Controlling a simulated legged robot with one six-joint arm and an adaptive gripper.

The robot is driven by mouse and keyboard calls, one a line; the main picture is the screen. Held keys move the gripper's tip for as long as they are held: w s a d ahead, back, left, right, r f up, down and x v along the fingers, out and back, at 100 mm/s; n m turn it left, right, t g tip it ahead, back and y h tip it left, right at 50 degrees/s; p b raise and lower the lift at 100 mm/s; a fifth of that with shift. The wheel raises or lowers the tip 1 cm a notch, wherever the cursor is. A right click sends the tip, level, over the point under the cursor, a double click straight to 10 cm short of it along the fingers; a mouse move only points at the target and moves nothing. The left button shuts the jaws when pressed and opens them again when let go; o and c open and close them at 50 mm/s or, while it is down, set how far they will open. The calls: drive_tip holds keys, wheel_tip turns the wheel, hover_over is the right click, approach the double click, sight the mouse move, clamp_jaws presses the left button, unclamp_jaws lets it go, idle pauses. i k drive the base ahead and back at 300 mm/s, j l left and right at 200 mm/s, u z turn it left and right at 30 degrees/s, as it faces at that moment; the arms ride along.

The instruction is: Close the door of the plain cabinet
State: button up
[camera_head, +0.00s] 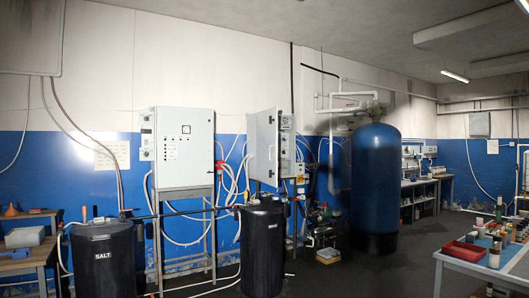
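The plain cabinet (287,146) is a small light-grey wall box right of the middle, on a metal stand. Its blank door (263,146) stands open, swung out toward the left and facing me, with a small dark latch on it. Part of the inside shows to the right of the door; the rest is hidden behind it. My gripper is not in view.
A larger cabinet (184,148) with a display and buttons stands to the left. Two black tanks (106,260) (262,250) stand in front of the cabinets. A tall blue tank (374,180) is to the right. A cluttered table (480,268) fills the lower right; dark floor (370,280) lies between.

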sight(267, 134)
drive_tip(key=i+u, duration=0.25)
drive_tip(key=i, duration=4.75)
drive_tip(key=i+j+z, duration=0.1)
drive_tip(key=i, duration=0.5)
drive_tip(key=i+j+z, duration=0.1)
drive_tip(key=i, duration=0.45)
drive_tip(key=i+j, duration=0.2)
drive_tip(key=i, duration=0.4)
drive_tip(key=l+z, duration=0.05)
